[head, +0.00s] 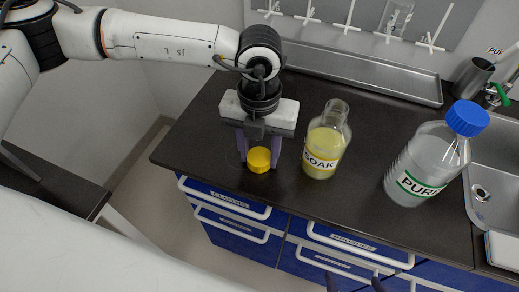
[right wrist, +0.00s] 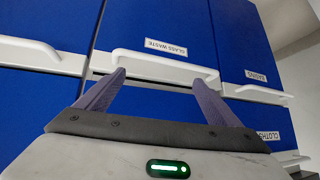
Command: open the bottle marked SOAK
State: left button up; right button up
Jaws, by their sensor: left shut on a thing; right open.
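The bottle marked SOAK (head: 326,140) stands upright on the dark counter and holds yellowish liquid. Its neck is bare, with no cap on it. My left gripper (head: 259,158) is left of the bottle, apart from it, pointing down. It is shut on a yellow cap (head: 259,160), close to the counter top; whether the cap touches the counter I cannot tell. My right gripper (right wrist: 158,82) is open and empty in the right wrist view, in front of the blue drawers.
A large bottle marked PURE (head: 428,160) with a blue cap stands to the right, beside the sink (head: 484,190). A metal tray (head: 360,72) lies along the back. Blue drawers with white handles (head: 235,205) are below the counter's front edge. The counter behind the SOAK bottle is clear.

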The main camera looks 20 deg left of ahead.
pick_arm(q)
jog(key=shift+f, duration=0.15)
jog(key=o, duration=1.2)
